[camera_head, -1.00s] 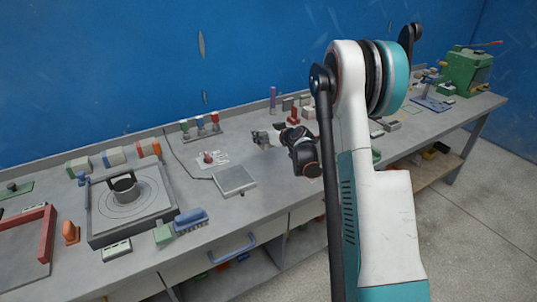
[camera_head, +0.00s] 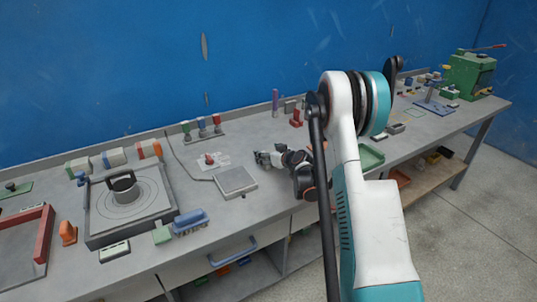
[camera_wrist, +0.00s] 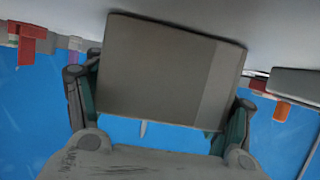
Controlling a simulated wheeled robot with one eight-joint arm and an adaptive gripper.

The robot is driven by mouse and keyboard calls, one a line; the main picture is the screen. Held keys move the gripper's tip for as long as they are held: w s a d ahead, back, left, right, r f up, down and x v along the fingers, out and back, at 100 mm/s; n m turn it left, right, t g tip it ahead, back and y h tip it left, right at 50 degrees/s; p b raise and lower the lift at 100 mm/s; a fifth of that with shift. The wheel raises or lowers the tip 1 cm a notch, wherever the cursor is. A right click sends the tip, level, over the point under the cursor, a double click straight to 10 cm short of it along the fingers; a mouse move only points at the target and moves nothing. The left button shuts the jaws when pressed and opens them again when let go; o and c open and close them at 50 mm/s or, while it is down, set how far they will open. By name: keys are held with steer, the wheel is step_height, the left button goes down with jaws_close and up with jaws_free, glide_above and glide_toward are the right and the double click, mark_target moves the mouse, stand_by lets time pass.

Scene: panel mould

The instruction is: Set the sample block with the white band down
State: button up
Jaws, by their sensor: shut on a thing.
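My gripper (camera_head: 268,158) is shut on a grey block (camera_wrist: 155,65), which fills the middle of the wrist view between the two fingers. A slightly paler strip (camera_wrist: 222,88) runs across the block's right end there; I cannot tell whether it is the white band. In the head view my gripper is low over the bench (camera_head: 250,214), right of the square grey plate (camera_head: 236,181). The held block is too small there to make out clearly. I cannot tell whether it touches the bench.
A white sheet with a small red-topped piece (camera_head: 210,159) lies left of my gripper. A red block (camera_head: 297,118) and a purple cylinder (camera_head: 275,99) stand behind it. A green tray (camera_head: 371,157) is to the right. Bare bench shows in front of the plate.

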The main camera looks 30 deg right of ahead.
steer(key=shift+f, duration=0.15)
steer(key=o, duration=1.3)
steer(key=shift+r, duration=0.2)
steer(key=shift+s+r, duration=0.15)
steer(key=shift+s, duration=0.2)
steer(key=p+v, duration=0.2)
steer(key=v, duration=0.9)
steer(key=shift+s, duration=0.15)
